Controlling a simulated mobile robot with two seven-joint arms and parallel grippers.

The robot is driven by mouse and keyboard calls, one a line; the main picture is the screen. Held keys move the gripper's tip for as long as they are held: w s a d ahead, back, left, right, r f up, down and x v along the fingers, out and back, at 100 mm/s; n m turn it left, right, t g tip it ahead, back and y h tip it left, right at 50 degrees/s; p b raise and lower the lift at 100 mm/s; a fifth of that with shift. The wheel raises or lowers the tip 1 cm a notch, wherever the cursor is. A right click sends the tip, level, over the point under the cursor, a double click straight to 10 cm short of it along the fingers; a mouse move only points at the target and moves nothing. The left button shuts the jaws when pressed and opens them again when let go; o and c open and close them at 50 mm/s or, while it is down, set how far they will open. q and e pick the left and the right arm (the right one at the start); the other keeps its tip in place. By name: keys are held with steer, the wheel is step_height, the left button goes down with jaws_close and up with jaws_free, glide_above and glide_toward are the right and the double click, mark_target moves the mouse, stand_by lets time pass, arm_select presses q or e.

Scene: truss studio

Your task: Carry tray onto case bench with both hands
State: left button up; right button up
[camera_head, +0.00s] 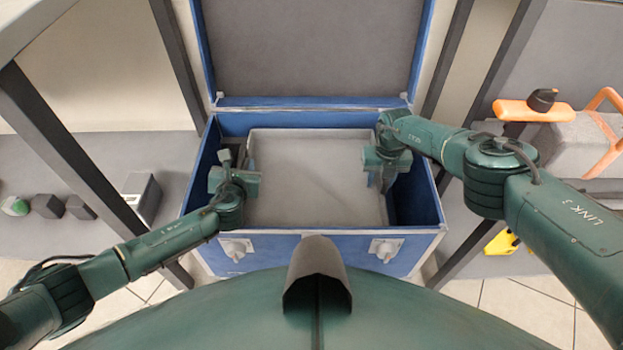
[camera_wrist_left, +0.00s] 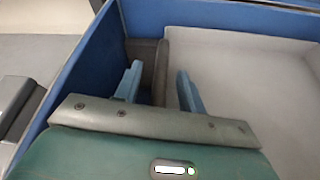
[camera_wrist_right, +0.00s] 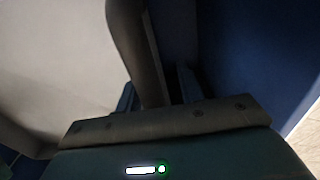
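A pale grey tray (camera_head: 315,185) lies inside an open blue case (camera_head: 320,124), low between the case walls. My left gripper (camera_head: 231,156) is over the tray's left wall. In the left wrist view, the fingers (camera_wrist_left: 158,90) of that gripper stand apart on either side of the tray's wall. My right gripper (camera_head: 381,181) is over the tray's right wall. In the right wrist view, its fingers (camera_wrist_right: 155,95) stand apart with the tray's dark wall between them. I cannot tell which surface is the case bench.
The case lid (camera_head: 315,45) stands open at the back. Dark metal posts (camera_head: 75,160) flank the case. A left shelf holds small dark blocks (camera_head: 80,207). At right are an orange-handled grey box (camera_head: 570,145) and a yellow object (camera_head: 502,243). Tiled floor shows in front.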

arm_select(q)
steer(key=shift+c, duration=0.4)
arm_select(e)
steer(key=shift+c, duration=0.5)
arm_select(q)
jaws_close()
arm_select(e)
jaws_close()
arm_select(q)
steer(key=shift+r, duration=0.1)
arm_select(e)
steer(key=shift+r, duration=0.1)
